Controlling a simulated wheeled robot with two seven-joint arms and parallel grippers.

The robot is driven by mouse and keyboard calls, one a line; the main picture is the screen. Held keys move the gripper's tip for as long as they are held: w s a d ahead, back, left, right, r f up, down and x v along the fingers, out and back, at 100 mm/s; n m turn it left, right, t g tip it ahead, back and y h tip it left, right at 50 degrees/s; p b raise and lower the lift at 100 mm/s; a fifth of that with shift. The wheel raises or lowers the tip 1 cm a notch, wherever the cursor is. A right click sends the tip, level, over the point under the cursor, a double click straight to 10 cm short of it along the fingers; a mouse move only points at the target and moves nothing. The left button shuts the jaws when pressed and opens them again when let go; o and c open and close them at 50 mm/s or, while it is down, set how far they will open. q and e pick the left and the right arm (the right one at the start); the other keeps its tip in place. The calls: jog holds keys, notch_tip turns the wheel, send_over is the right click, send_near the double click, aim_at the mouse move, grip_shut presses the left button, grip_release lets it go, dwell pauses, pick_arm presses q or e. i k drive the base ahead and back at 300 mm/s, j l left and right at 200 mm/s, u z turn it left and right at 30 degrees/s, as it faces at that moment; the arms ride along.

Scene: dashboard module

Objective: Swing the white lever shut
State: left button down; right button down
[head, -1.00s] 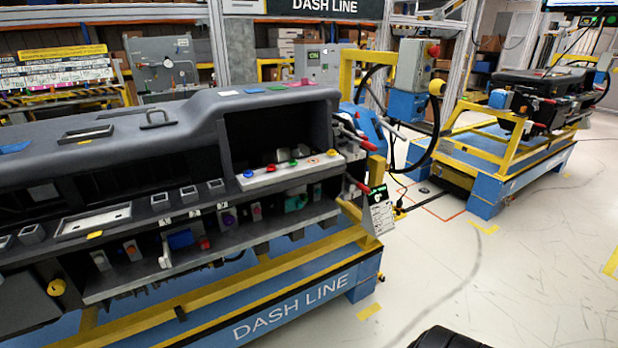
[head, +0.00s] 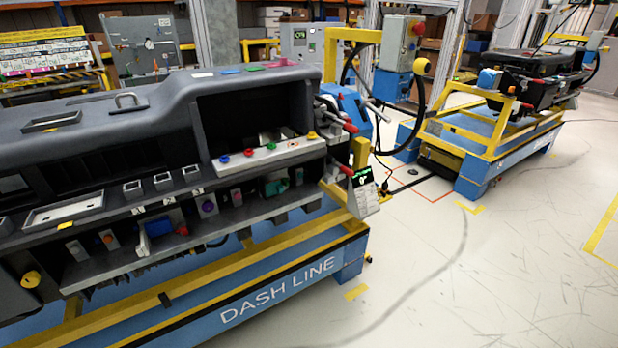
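The dashboard module (head: 150,100) lies along the left side on a blue and yellow cart (head: 215,312). A pale, light-grey or white lever-like bar (head: 377,112) sticks out beside a blue part (head: 345,103) at the module's right end. I cannot tell for sure whether it is the white lever. Two red-tipped handles, an upper one (head: 346,125) and a lower one (head: 343,169), also stick out at that end. Neither of my grippers is in view.
A row of coloured knobs (head: 248,152) sits on a pale strip below the module's open bay. A small display with a white tag (head: 367,190) hangs at the right corner. A second cart (head: 485,150) stands behind right. The pale floor (head: 480,275) at right is clear.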

aim_at(142, 250)
jog(key=u, duration=1.25)
jog(key=z, duration=1.25)
jog(key=k+j+u, duration=0.15)
jog(key=j, duration=0.15)
jog(key=k+j+u, duration=0.1)
jog(key=j, duration=0.2)
jog(key=k+j+u, duration=0.15)
jog(key=j, duration=0.15)
jog(key=k+j+u, duration=0.1)
jog(key=j, duration=0.2)
